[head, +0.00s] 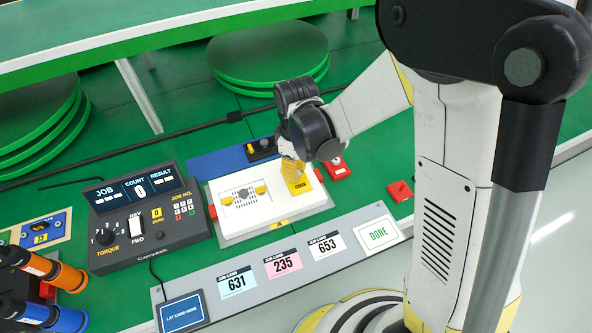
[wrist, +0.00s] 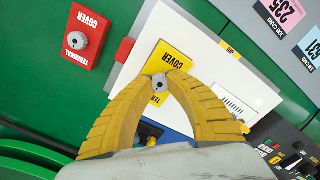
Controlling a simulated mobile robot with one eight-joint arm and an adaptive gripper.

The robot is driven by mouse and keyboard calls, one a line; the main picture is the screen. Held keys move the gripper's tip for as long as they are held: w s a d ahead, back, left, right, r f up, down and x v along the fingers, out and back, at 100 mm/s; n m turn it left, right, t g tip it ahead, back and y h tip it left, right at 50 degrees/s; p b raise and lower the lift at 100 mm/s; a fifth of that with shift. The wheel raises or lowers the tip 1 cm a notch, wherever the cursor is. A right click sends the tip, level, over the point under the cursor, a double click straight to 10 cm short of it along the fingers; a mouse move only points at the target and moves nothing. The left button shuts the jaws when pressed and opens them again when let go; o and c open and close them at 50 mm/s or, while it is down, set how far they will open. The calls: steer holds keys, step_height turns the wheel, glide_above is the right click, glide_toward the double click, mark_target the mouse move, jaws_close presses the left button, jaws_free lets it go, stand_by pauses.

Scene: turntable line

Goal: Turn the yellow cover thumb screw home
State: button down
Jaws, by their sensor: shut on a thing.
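The yellow cover (head: 301,187) sits on the right end of a white housing (head: 300,207). In the wrist view the yellow cover (wrist: 172,60) carries printed lettering, partly hidden by my fingers. In the head view my gripper (head: 294,160) reaches down to the cover from above, and the screw is hidden there. How far the screw is turned in cannot be told.
A red terminal cover (wrist: 84,36) with a grey knob lies beside the housing. Red blocks flank the housing. A torque controller (head: 147,215) stands to the left. Job cards (head: 283,263) and a DONE pad (head: 377,234) lie along the front. Orange and blue drivers lie at the far left.

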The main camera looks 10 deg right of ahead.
steer(key=shift+m, duration=0.4)
steer(key=m, duration=0.4)
steer(key=shift+m+b, duration=0.3)
steer(key=shift+m, duration=0.1)
steer(key=m, duration=0.5)
steer(key=shift+m, duration=0.4)
steer(key=c, duration=1.2)
jaws_free()
steer(key=shift+c, duration=0.2)
step_height(320, 180, up, 12)
